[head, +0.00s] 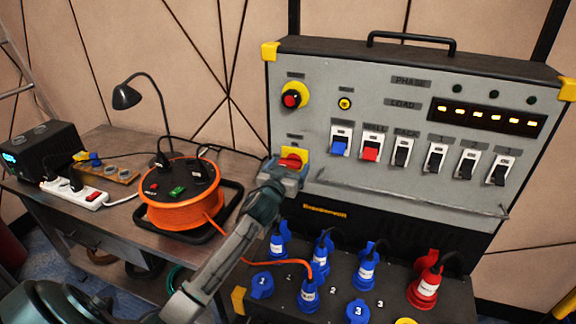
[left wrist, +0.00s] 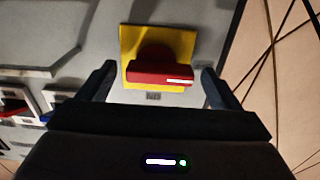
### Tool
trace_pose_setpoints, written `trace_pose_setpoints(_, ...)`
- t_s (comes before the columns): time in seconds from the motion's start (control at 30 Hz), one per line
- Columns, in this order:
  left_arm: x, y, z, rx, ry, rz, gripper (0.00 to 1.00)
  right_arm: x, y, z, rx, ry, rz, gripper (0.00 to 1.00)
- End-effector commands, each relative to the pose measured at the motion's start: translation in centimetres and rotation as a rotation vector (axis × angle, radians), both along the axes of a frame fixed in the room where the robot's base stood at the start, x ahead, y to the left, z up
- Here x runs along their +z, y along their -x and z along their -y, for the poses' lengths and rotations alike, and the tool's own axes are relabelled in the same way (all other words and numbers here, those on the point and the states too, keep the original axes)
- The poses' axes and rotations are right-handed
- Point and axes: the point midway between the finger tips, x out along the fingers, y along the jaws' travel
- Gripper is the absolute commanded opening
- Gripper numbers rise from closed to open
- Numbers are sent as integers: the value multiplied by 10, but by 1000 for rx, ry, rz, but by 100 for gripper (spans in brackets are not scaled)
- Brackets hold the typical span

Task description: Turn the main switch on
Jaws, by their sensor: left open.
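The main switch is a red handle (head: 291,160) on a yellow plate (head: 303,153), low on the left side of the grey panel. My left gripper (head: 284,172) is right in front of it and hides its lower part in the head view. In the left wrist view the red handle (left wrist: 160,76) lies across the picture, with the yellow plate (left wrist: 130,42) behind it. My open left gripper (left wrist: 157,70) has one finger on each side of the handle, with gaps showing. My right gripper is in neither view.
A red knob on a yellow base (head: 291,99) sits above the switch. A row of rocker switches (head: 403,153) lies to its right. Blue plugs (head: 310,292) stand below. An orange cable reel (head: 180,207) and power strip (head: 77,194) are on the left table.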

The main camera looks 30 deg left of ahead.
Motion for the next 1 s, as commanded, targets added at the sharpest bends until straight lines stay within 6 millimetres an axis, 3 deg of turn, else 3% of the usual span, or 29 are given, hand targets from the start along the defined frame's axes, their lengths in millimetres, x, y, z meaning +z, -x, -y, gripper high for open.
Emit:
trace_pose_setpoints(0.27, -1, -1, 0, 0, 0, -1, 85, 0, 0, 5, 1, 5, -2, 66)
trace_pose_setpoints(0.5, -1, -1, 0, 0, 0, -1, 41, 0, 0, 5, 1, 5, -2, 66)
trace_pose_setpoints(1.0, 2, -1, 0, 0, -129, -32, 41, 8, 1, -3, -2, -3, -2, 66)
